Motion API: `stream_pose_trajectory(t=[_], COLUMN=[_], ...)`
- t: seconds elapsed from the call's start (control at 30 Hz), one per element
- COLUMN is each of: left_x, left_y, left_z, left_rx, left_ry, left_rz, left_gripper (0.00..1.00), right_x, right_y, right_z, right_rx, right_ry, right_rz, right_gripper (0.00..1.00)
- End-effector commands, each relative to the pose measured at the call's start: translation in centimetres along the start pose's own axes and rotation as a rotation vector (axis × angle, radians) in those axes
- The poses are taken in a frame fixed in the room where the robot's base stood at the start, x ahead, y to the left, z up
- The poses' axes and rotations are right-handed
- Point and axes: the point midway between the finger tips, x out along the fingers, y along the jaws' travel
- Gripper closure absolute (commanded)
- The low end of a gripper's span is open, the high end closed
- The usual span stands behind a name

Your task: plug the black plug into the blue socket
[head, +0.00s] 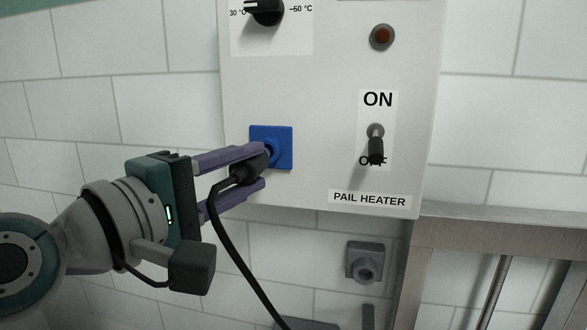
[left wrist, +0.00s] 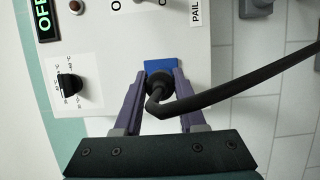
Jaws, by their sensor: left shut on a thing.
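The blue socket (head: 284,136) is a square plate with a round collar on the front of the white panel box. My left gripper (head: 258,168) comes in from the left and is shut on the black plug (head: 247,172), whose cable bends down. The plug's front end is at the socket collar; I cannot tell how deep it sits. In the left wrist view the plug (left wrist: 160,86) is between the purple fingers, in front of the blue plate (left wrist: 159,65). The plug's pins are hidden. My right gripper is not in view.
The panel (head: 330,90) carries a black dial (head: 266,11), a dark red lamp (head: 382,37) and a toggle switch (head: 376,148) pointing down to OFF. A grey wall socket (head: 365,262) is below. The black cable (head: 237,255) hangs below the gripper. A metal frame (head: 480,228) stands at the right.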

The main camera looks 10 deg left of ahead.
Motion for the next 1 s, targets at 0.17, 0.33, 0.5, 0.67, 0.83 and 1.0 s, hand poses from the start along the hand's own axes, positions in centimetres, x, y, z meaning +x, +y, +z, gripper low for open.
stream_pose_trajectory(t=[0.17, 0.33, 0.5, 0.67, 0.83, 1.0], left_x=[0.4, 1.0, 1.6, 2.1, 2.5, 2.4], left_y=[0.0, 0.0, 0.0, 0.0, 0.0, 0.0], left_z=[-0.2, -0.4, -0.6, -0.8, -0.9, -0.9], left_rx=[0.0, 0.0, 0.0, 0.0, 0.0, 0.0], left_ry=[0.0, 0.0, 0.0, 0.0, 0.0, 0.0], left_rz=[0.001, 0.001, 0.002, 0.002, 0.001, 0.001], left_gripper=[1.0, 1.0, 1.0, 1.0, 1.0, 1.0], right_x=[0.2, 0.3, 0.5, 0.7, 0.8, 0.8], right_y=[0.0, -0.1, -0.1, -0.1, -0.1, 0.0], right_z=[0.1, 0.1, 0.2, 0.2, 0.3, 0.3], right_rx=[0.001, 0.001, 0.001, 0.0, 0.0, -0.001], right_ry=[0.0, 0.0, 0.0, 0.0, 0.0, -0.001], right_rz=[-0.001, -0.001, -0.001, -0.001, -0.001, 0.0], right_gripper=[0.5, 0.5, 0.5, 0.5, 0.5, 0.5])
